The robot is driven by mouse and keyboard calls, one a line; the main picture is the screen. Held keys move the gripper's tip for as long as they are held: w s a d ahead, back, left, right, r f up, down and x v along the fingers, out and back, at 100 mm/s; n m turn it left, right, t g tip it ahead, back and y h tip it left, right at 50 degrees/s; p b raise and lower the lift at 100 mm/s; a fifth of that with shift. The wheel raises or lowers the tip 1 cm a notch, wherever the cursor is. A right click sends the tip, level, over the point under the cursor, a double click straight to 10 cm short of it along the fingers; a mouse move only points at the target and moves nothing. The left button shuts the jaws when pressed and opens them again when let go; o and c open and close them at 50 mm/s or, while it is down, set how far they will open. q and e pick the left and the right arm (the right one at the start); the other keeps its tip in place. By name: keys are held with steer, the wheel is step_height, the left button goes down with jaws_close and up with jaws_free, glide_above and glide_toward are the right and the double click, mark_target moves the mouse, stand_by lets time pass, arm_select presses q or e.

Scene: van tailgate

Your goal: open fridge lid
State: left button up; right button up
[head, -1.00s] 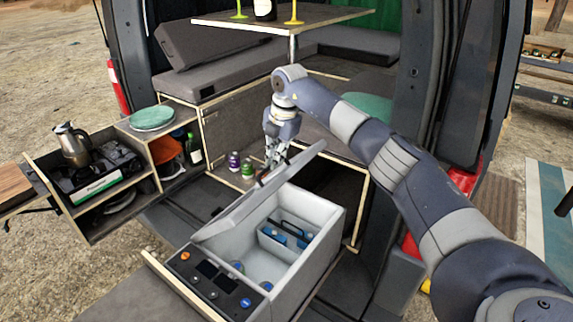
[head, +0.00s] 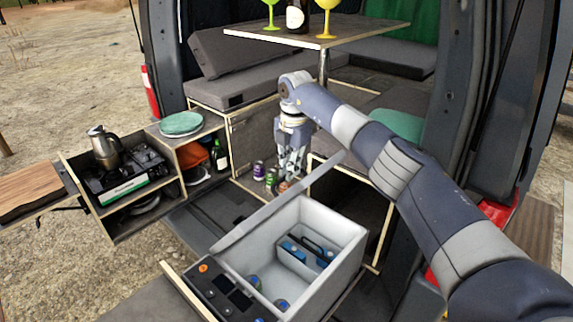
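The fridge (head: 330,262) is a light grey box on a slide-out at the van's rear, with a control panel (head: 226,293) at its front. Its lid (head: 270,212) is raised and tilted up along the left side, seen nearly edge-on. Inside are blue-topped cans and a divided basket with a dark handle (head: 312,243). My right gripper (head: 290,178) points down behind the lid's far end. Its fingertips are partly hidden, so I cannot tell if they touch the lid or how far they are apart. My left gripper is not in view.
Several cans (head: 259,171) stand by the gripper. A stove (head: 125,178) with a metal kettle (head: 104,147) sits in a pull-out at left. A table (head: 318,32) with two glasses and a bottle stands above. The van's pillar is at right.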

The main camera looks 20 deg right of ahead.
steer(key=shift+o, duration=1.1)
steer(key=shift+w+f, duration=0.1)
steer(key=shift+f, duration=0.15)
steer(key=shift+r, duration=0.1)
steer(key=shift+r, duration=0.2)
step_height(320, 180, up, 12)
steer(key=s, duration=0.2)
steer(key=shift+d+r, duration=0.2)
steer(key=shift+d, duration=0.15)
steer(key=shift+s, duration=0.1)
